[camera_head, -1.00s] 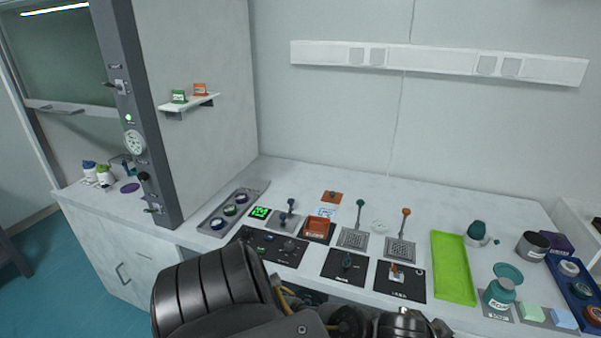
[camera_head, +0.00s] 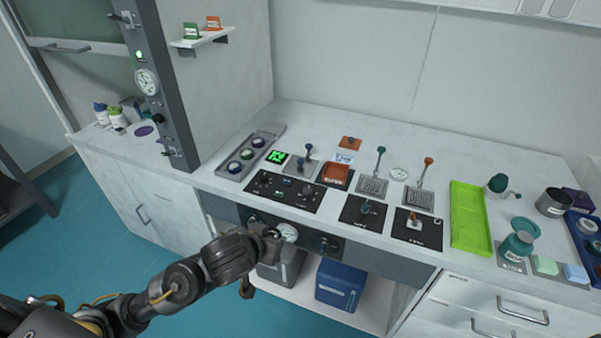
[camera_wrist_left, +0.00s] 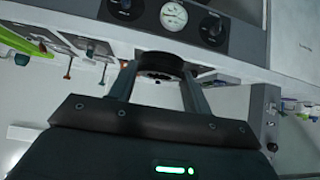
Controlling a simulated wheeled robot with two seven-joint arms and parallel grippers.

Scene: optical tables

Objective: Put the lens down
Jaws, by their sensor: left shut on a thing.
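My left gripper (camera_wrist_left: 157,90) is shut on a dark round ring-shaped piece, which looks like the lens (camera_wrist_left: 160,62), held between its two fingertips. In the head view my left gripper (camera_head: 270,243) is at the front of the counter, near the round gauge, and the lens is too small and dark to make out there. The right gripper is in neither view.
The gauge (camera_head: 287,232) and dark knobs sit on the counter's front panel. A black control panel (camera_head: 283,192), an orange tray (camera_head: 335,176), upright levers and a green tray (camera_head: 468,220) crowd the top. Grey and blue boxes (camera_head: 340,285) stand on the shelf below.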

